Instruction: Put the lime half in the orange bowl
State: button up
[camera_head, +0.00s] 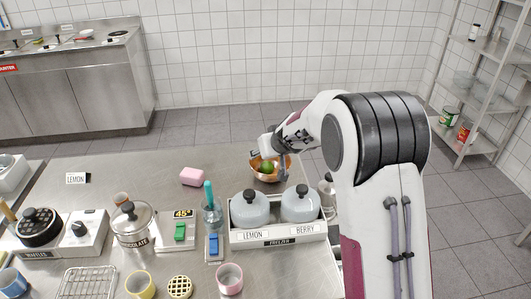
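The orange bowl (257,174) stands near the far right part of the steel table, partly covered by my gripper. A small round green thing, likely the lime half (267,168), shows within the bowl's outline. I cannot tell whether it rests in the bowl or is above it. My gripper (268,164) reaches in from the right, over the bowl, with dark and grey parts on either side of the green thing. The fingertips are too small and too covered to tell whether they touch it.
A freezer tub (279,241) with two grey-lidded pots stands in front of the bowl. A cup with a teal-handled tool (211,210) and a pink block (192,177) are to the left.

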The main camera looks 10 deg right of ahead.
jog(key=v, duration=1.1)
jog(key=shift+s+r, duration=0.1)
jog(key=shift+s, duration=0.05)
dwell(0.8)
jog(key=s+r, duration=0.5)
jog(key=s, duration=0.5)
jog(key=s+d+m+g+h, duration=0.1)
jog(key=s+d, duration=0.1)
jog(key=s, duration=1.3)
jog(key=s+d+f+m+g+h, duration=0.1)
jog(key=s+d+g, duration=0.1)
jog(key=s, duration=1.4)
jog(key=shift+d+m, duration=0.3)
jog(key=shift+d, duration=0.05)
jog(key=shift+s, duration=0.15)
